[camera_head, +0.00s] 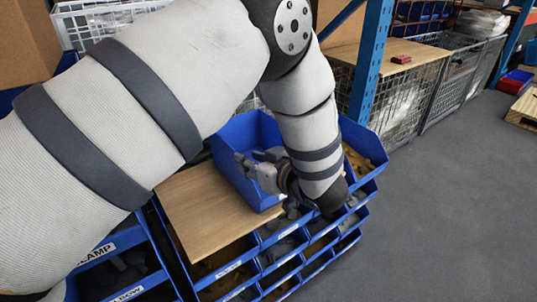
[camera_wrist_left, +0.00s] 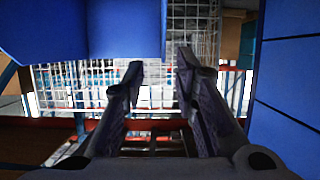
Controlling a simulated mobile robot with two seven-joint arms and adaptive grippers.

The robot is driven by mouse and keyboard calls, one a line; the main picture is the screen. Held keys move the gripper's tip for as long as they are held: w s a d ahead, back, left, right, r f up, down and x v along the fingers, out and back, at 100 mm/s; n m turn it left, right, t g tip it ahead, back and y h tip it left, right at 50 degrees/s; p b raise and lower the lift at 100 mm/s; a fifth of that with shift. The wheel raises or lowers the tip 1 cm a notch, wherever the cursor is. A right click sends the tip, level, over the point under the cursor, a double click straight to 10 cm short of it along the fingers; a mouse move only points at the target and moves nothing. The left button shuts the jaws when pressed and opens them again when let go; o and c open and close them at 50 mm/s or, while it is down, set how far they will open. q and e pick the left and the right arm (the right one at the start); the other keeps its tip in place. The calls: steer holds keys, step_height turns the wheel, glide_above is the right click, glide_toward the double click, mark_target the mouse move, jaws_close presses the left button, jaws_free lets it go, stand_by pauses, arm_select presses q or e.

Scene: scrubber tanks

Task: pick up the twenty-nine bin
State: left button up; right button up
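I cannot read the number twenty-nine on any bin. A blue bin (camera_head: 226,145) stands on top of the bin rack, beside a wooden board. My left gripper (camera_head: 256,163) is at this bin's open side, in front of its interior in the head view. In the left wrist view the two fingers of the gripper (camera_wrist_left: 160,68) are spread, with nothing between them. Blue surfaces fill the upper left (camera_wrist_left: 80,30) and the right side (camera_wrist_left: 285,90) of that view; I cannot tell which bins they belong to. My right gripper is not in view.
The wooden board (camera_head: 205,208) lies on the rack top. A blue post (camera_head: 371,60) and wire cages (camera_head: 410,97) stand behind. The grey floor (camera_head: 455,200) at right is clear.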

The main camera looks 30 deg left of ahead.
arm_select(q)
steer(key=x, duration=1)
steer(key=shift+a, duration=0.2)
steer(key=shift+r, duration=0.15)
jaws_close()
